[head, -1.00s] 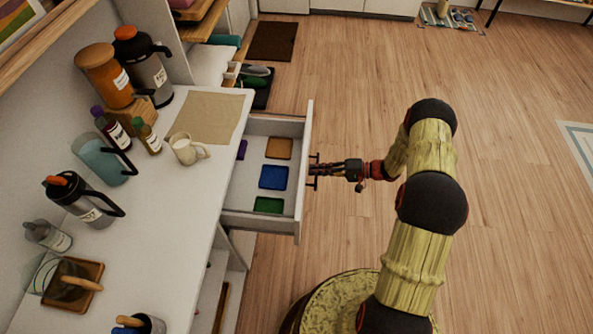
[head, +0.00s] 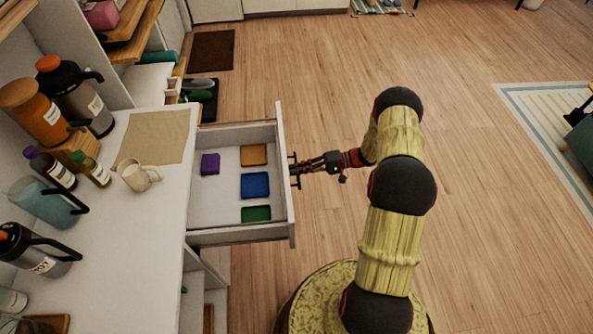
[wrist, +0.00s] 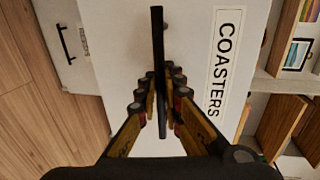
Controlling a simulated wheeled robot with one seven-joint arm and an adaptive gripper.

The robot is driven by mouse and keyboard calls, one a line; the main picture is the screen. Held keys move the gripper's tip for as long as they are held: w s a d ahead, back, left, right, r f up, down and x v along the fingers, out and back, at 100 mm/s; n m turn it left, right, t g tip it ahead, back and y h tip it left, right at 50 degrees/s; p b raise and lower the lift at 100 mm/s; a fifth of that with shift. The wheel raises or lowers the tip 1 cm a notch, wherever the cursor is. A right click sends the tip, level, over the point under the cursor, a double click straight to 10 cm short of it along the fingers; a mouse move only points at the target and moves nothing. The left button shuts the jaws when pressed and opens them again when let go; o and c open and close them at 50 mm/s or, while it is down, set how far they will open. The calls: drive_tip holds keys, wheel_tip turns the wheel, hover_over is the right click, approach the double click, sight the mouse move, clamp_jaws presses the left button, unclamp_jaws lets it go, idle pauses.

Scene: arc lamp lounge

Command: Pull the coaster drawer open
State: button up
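The coaster drawer (head: 228,236) stands pulled well out from the white counter in the head view. Inside lie a purple coaster (head: 210,164), an orange one (head: 253,154), a blue one (head: 255,185) and a green one (head: 256,214). In the wrist view its white front (wrist: 115,45) carries a "COASTERS" label (wrist: 224,62) and a black bar handle (wrist: 158,35). My gripper (wrist: 161,85) has its fingers closed in on both sides of the handle. In the head view my gripper (head: 300,170) is at the drawer's front; the finger contact is too small to see there.
The counter (head: 150,225) holds a cream mug (head: 133,175), a tan mat (head: 158,137), bottles and jugs along its left. A dark floor mat (head: 212,50) lies at the back.

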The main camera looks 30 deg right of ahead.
drive_tip(key=o, duration=0.3)
drive_tip(key=shift+o, duration=0.2)
drive_tip(key=v, duration=1.2)
idle(0.3)
